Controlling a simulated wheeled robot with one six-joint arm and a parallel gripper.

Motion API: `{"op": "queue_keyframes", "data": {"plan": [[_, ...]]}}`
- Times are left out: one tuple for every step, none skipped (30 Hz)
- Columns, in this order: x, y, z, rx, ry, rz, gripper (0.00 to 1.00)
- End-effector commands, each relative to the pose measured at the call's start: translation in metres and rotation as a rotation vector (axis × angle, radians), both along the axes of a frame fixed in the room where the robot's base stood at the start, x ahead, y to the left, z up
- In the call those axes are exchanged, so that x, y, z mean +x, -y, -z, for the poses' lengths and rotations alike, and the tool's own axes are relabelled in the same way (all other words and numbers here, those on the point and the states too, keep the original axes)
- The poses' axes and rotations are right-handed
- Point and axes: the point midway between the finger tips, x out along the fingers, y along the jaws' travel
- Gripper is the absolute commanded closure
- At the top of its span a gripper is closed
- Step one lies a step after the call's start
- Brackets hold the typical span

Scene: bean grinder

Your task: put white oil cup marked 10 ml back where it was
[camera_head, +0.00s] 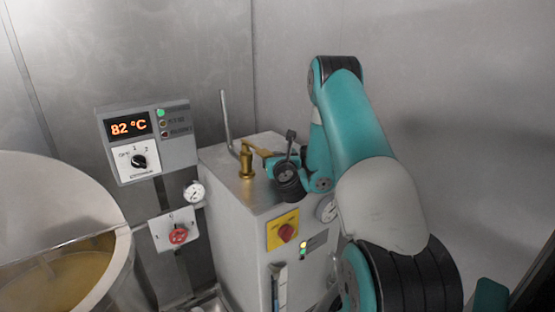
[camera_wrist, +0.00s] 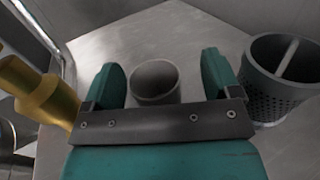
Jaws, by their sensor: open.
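A small pale grey-white cup (camera_wrist: 155,84) stands upright on the bare metal top in the wrist view, with its open mouth towards me. No 10 ml mark is legible on it. My gripper (camera_wrist: 161,68) is open, its two teal fingers to the left and right of the cup with a gap on each side. The gripper body hides the lower near part of the cup. In the head view my gripper (camera_head: 268,163) is over the top of the grey metal cabinet (camera_head: 235,205), and the cup cannot be made out there.
A brass fitting (camera_wrist: 42,92) stands close left of my gripper; it also shows in the head view (camera_head: 247,163). A dark perforated basket (camera_wrist: 280,82) stands close on the right. Behind the cup, the metal top is clear. A large round vessel (camera_head: 65,210) is at left.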

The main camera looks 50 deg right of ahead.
Motion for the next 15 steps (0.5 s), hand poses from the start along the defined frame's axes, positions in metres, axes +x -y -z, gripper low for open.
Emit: {"op": "queue_keyframes", "data": {"plan": [[0.0010,-0.0019,0.0008,0.001,-0.001,-0.003,0.17],[0.0013,-0.0025,0.0008,0.001,-0.001,-0.004,0.19],[0.0016,-0.0030,0.0008,0.000,-0.001,-0.005,0.29],[0.0018,-0.0033,0.0008,0.000,-0.001,-0.005,0.36],[0.0018,-0.0034,0.0008,0.000,-0.001,-0.005,0.42],[0.0018,-0.0034,0.0007,0.000,-0.001,-0.005,0.52],[0.0017,-0.0033,0.0007,0.000,-0.001,-0.005,0.59],[0.0017,-0.0033,0.0007,0.000,-0.001,-0.005,0.65],[0.0016,-0.0031,0.0006,0.000,-0.001,-0.004,0.69],[0.0014,-0.0029,0.0006,0.000,-0.001,-0.004,0.69],[0.0014,-0.0027,0.0006,0.000,-0.001,-0.004,0.69],[0.0012,-0.0025,0.0005,0.000,-0.001,-0.003,0.69],[0.0011,-0.0023,0.0005,0.000,-0.001,-0.003,0.69],[0.0010,-0.0021,0.0004,0.001,-0.001,-0.003,0.73],[0.0008,-0.0019,0.0004,0.001,-0.001,-0.003,0.73]]}}
